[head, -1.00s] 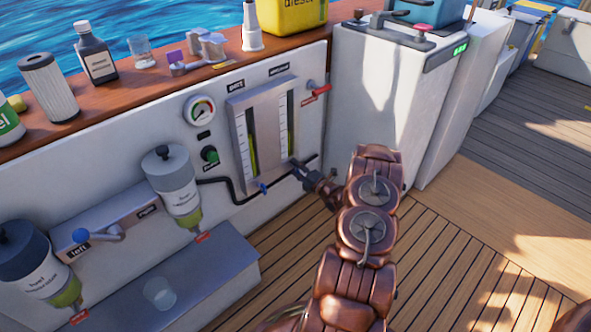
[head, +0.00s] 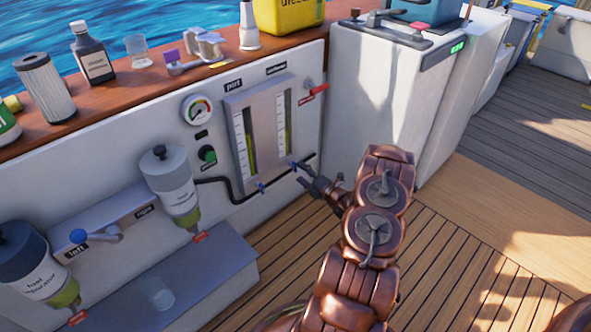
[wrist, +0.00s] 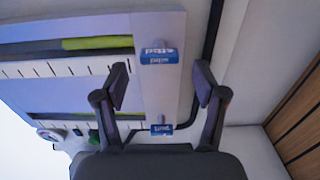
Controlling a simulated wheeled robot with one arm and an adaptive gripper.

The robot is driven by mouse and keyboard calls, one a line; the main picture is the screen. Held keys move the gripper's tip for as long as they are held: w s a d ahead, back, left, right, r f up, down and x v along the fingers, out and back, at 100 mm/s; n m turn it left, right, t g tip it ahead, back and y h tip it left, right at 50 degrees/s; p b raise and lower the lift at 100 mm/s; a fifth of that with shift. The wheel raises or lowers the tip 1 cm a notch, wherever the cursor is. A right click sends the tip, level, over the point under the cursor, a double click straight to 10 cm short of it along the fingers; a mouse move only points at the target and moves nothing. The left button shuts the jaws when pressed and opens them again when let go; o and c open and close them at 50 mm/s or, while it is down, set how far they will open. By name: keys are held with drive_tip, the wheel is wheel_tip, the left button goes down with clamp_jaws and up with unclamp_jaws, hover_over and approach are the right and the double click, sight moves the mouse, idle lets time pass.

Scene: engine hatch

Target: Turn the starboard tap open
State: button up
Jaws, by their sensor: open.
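The starboard tap (head: 294,165) is a small blue handle at the foot of the right-hand sight glass, on the black pipe. In the wrist view the starboard tap (wrist: 160,55) shows as a blue tag, just beyond and between my fingertips. The similar port tap (wrist: 161,129) lies nearer the gripper body there; in the head view the port tap (head: 262,188) is left of the fingers. My gripper (head: 301,176) is open and empty in front of the panel; in the wrist view its fingers (wrist: 161,82) are spread apart. I cannot tell whether they touch anything.
The sight-glass panel (head: 237,140) stands on the white wall, with a round gauge (head: 198,109) and a green knob (head: 208,155) to its left. A red-handled lever (head: 318,89) is above right. A white cabinet (head: 375,110) stands to the right. The deck is clear.

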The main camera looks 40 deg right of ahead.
drive_tip(key=s, duration=0.7)
drive_tip(key=shift+s, duration=0.3)
drive_tip(key=shift+r, duration=0.1)
